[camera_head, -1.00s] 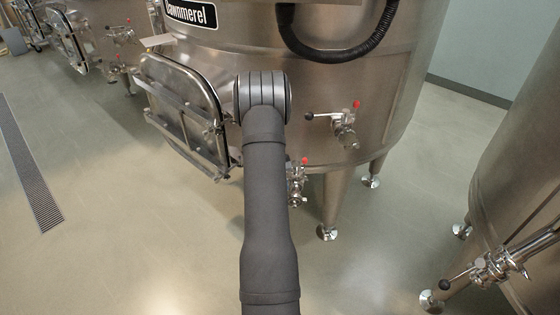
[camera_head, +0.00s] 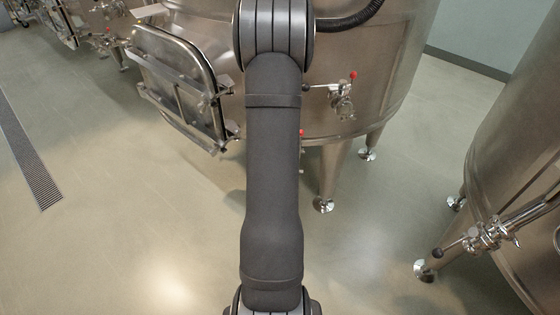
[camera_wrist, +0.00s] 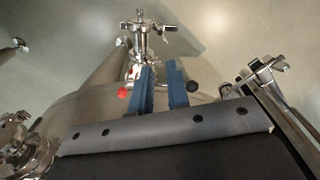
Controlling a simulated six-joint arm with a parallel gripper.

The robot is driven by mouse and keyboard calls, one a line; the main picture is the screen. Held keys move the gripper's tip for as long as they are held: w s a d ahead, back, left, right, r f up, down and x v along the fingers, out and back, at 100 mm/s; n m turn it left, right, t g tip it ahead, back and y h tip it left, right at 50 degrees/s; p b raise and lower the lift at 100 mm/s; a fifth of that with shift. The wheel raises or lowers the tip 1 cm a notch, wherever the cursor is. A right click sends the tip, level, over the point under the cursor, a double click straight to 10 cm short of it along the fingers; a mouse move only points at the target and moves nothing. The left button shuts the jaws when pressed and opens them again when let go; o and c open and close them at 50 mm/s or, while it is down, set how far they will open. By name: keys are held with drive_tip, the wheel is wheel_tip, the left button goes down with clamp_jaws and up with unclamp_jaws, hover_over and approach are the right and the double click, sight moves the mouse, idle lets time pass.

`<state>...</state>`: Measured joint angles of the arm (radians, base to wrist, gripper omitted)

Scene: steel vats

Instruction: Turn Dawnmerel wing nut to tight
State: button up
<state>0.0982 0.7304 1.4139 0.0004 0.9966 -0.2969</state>
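The Dawnmerel vat (camera_head: 385,75) stands ahead with its hatch door (camera_head: 175,85) ajar at the left. Metal fastening hardware (camera_head: 222,130) is at the door's right edge, but it is too small to tell the wing nut's shape. In the wrist view, winged metal hardware (camera_wrist: 264,74), possibly this wing nut, is at the upper right beside the door's edge. My gripper (camera_wrist: 160,68) has two blue fingers, apart with an empty gap, left of that hardware. It is hidden behind my arm in the head view. The vat's name plate is not visible now.
A sampling valve (camera_head: 342,97) with red and black knobs projects from the vat right of my arm. A red knob (camera_wrist: 122,92) and a black knob (camera_wrist: 193,87) flank my fingers in the wrist view. Another vat (camera_head: 525,150) stands at right. The floor at left is open, with a drain grate (camera_head: 30,160).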

wheel_tip(320, 180, down, 14)
drive_tip(key=shift+f, duration=0.2)
